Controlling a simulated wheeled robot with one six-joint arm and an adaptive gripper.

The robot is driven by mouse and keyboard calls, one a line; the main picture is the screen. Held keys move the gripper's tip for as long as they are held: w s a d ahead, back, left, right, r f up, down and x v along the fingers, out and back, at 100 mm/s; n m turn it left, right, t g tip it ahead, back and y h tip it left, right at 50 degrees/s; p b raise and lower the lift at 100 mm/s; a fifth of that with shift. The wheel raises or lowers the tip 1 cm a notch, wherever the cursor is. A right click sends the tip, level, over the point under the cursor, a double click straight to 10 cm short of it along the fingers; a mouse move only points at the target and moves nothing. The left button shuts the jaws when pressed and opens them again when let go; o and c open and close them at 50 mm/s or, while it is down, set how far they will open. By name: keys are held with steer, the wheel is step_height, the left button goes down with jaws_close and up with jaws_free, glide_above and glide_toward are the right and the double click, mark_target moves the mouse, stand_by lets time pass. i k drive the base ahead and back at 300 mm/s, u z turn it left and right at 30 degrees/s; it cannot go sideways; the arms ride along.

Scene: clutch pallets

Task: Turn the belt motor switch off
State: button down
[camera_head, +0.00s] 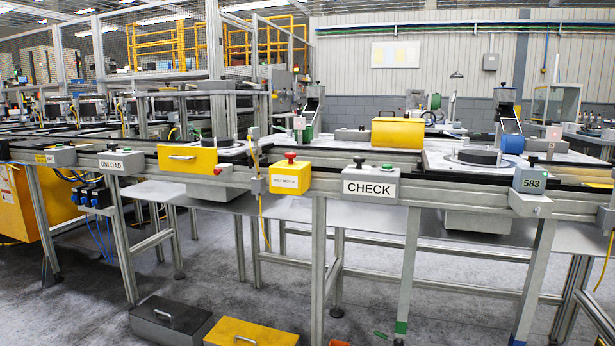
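A yellow switch box (289,179) labelled as the belt motor is fixed to the front rail of the conveyor, near the middle of the view. A red knob (290,157) sits on top of it. I cannot tell from the knob whether the switch is on or off. My gripper and arm are not in view.
A grey CHECK box (371,187) with a green button is right of the switch, an UNLOAD box (122,161) further left. A grey 583 box (531,180) is at right. A dark toolbox (171,321) and a yellow toolbox (250,332) lie on the floor in front.

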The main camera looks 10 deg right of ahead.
mark_target(290, 156)
steer(key=u, duration=0.8)
steer(key=i, duration=1.15)
steer(key=z, duration=0.15)
